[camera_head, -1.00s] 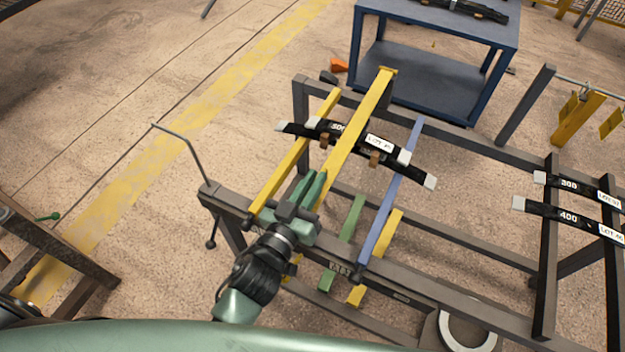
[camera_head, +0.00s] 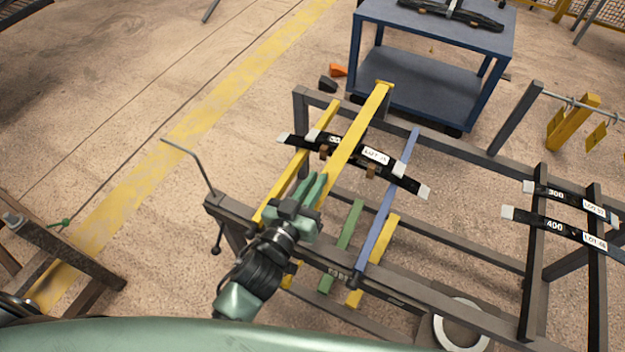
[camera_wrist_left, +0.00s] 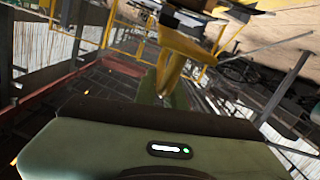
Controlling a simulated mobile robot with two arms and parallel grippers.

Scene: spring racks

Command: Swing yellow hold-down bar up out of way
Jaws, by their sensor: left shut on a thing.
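The yellow hold-down bar (camera_head: 357,128) slants across the dark rack, its far end at the back rail and its near end at my left gripper (camera_head: 314,182). My left gripper is shut on the near part of this bar. The bar also shows in the left wrist view (camera_wrist_left: 178,47), running away from the green fingers. Black leaf springs (camera_head: 407,183) with white tips lie crosswise below the bar. The exact grip contact and the bar's near end are hidden by the gripper. My right gripper is not in view.
A second yellow bar (camera_head: 296,165) lies to the left, and a blue bar (camera_head: 387,200) to the right. More springs (camera_head: 556,224) rest on the right part of the rack (camera_head: 450,240). A blue cart (camera_head: 425,85) stands behind.

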